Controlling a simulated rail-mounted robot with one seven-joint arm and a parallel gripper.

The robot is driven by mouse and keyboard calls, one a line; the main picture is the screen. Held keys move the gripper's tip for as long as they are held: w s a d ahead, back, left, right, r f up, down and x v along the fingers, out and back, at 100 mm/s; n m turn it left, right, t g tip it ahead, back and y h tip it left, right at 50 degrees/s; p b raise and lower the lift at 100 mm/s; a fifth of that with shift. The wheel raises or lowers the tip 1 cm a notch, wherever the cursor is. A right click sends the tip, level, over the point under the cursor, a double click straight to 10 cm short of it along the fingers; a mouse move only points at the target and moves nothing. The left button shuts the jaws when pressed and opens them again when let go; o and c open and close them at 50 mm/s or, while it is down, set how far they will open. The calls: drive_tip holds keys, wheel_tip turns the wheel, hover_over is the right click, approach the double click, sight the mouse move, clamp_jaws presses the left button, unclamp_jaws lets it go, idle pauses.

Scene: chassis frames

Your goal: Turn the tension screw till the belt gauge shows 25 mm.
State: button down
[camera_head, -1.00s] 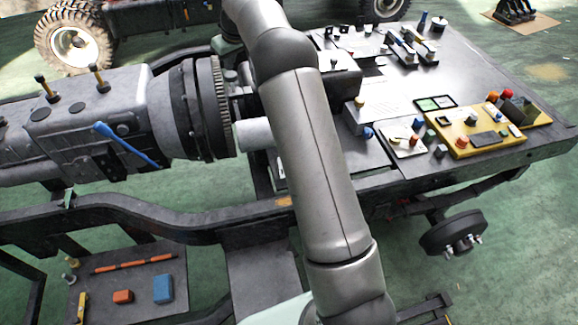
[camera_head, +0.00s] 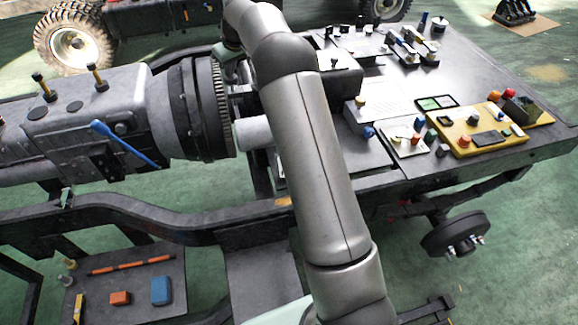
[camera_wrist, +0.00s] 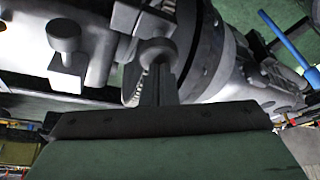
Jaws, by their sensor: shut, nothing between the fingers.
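In the wrist view my gripper (camera_wrist: 158,90) shows as narrow dark fingers closed together, with nothing between them. Their tips are at or just in front of a round grey knob (camera_wrist: 157,50); I cannot tell whether they touch it. A second round grey knob (camera_wrist: 64,36) stands on a block to the left. I cannot tell which knob, if either, is the tension screw. No belt gauge reading can be made out. In the head view my arm covers the area right of the grey engine housing (camera_head: 85,100), and my fingers cannot be made out.
A toothed ring (camera_head: 223,105) is on the housing's right end. A blue-handled lever (camera_head: 125,143) sticks out in front. A dark bench (camera_head: 480,75) at right carries a yellow panel (camera_head: 470,142) with coloured knobs. A low tray (camera_head: 140,255) holds small blocks at lower left.

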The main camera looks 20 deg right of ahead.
drive_tip(key=shift+r, duration=0.1)
wheel_tip(320, 180, up, 7)
drive_tip(key=p, duration=0.6)
drive_tip(key=shift+r, duration=0.2)
idle(0.6)
